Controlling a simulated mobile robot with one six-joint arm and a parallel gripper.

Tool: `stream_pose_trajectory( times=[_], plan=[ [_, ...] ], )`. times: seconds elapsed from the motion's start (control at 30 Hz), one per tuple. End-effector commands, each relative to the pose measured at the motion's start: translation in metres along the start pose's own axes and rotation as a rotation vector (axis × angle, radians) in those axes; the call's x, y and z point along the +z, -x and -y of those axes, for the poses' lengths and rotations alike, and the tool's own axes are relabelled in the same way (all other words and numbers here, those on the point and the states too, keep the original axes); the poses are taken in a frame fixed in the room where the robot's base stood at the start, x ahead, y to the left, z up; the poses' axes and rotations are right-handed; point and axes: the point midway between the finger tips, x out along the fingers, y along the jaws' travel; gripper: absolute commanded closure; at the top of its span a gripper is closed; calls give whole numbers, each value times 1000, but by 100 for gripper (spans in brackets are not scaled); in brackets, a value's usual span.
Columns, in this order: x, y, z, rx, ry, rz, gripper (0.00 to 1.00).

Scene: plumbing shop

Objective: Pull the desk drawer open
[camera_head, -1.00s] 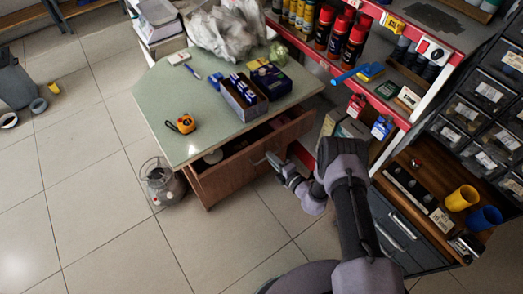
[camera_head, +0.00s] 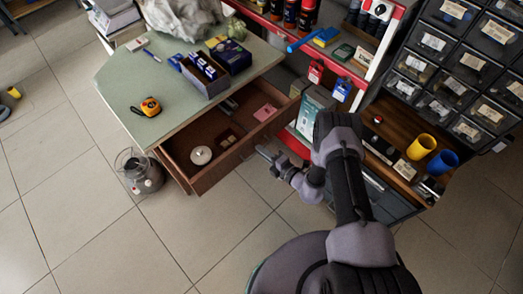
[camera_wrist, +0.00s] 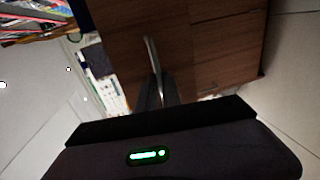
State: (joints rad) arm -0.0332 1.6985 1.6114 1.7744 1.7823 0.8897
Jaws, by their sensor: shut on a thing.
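The wooden desk drawer (camera_head: 222,170) stands pulled out from under the pale green desk top (camera_head: 150,90), and its inside shows. In the wrist view the brown drawer front (camera_wrist: 212,50) fills the upper middle. My gripper (camera_head: 263,153) is at the drawer front, on its outer side. In the wrist view a thin metal handle (camera_wrist: 152,54) stands between the dark fingertips of my gripper (camera_wrist: 156,90), which are shut on it. The far end of the handle is clear of the fingers.
A round white thing (camera_head: 201,155) and a pink pad (camera_head: 265,112) lie in the drawer. A tape measure (camera_head: 150,107) and a box (camera_head: 205,75) sit on the desk. Shelving and bins (camera_head: 440,85) crowd the right; floor in front is free.

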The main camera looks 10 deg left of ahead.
Motion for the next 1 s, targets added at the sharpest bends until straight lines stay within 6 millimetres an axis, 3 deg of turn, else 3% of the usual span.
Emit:
stream_pose_trajectory(
  times=[0.2,0.23,0.3,0.33,0.67,0.77,1.0],
  plan=[
    [0,0,0,0,0,1,100],
    [0,0,0,0,0,1,85],
    [0,0,0,0,0,1,71],
    [0,0,0,0,0,1,70],
    [1,4,0,-1,-1,2,70],
    [2,21,-2,-1,-3,4,70],
    [2,101,-4,-1,-6,9,70]
  ],
)
